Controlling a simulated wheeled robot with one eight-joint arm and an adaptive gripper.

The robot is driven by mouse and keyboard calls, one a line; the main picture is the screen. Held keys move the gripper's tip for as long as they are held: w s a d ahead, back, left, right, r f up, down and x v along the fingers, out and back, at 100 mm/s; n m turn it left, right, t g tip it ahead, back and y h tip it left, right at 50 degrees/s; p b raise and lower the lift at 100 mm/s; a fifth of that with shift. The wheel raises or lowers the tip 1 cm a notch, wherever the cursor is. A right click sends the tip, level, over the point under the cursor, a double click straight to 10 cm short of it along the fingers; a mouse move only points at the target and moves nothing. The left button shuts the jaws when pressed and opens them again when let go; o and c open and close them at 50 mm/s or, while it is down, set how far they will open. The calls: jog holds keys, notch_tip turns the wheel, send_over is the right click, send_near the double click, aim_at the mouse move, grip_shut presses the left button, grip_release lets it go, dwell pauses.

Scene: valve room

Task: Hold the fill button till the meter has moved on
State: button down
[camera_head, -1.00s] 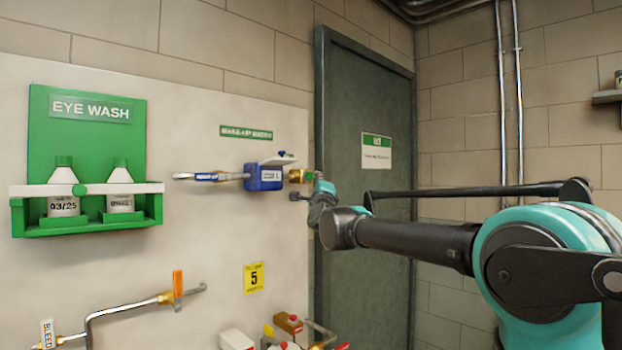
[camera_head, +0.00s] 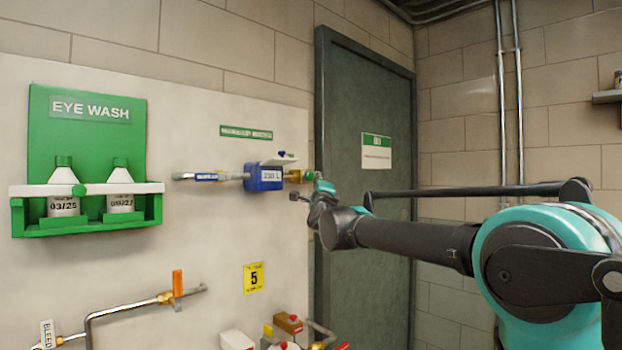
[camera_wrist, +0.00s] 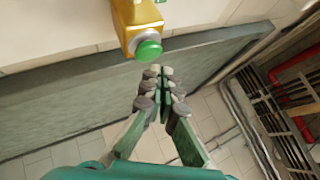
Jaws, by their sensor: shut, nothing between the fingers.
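The fill button (camera_wrist: 148,50) is a green round cap on the end of a brass fitting in the wrist view. The brass fitting also shows in the head view (camera_head: 293,176), right of the blue meter (camera_head: 263,177). The meter has a white face whose text looks like "230 L", though it is small and blurred. A pale lid stands open on top of it. My gripper (camera_wrist: 161,75) is shut and empty, its fingertips just below the green cap in the wrist view. A small gap seems to separate them; I cannot tell for certain whether they touch.
A grey-green door (camera_head: 350,120) stands right of the white panel. A green eye wash holder (camera_head: 40,135) with two bottles hangs at left. Below are a pipe with an orange handle (camera_head: 178,284) and small boxes (camera_head: 236,339). Red and grey pipes (camera_wrist: 297,95) show at right in the wrist view.

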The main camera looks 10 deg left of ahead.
jog(key=shift+w+a, duration=0.1)
jog(key=shift+w+a, duration=0.2)
jog(key=shift+a, duration=0.05)
jog(key=shift+w+a, duration=0.3)
jog(key=shift+a, duration=0.15)
dwell(0.9)
dwell(0.7)
jog(key=shift+s+d, duration=0.6)
jog(key=shift+d, duration=0.2)
jog(key=shift+s+d, duration=0.8)
jog(key=shift+d, duration=0.2)
jog(key=shift+s+d, duration=0.75)
jog(key=shift+d, duration=0.25)
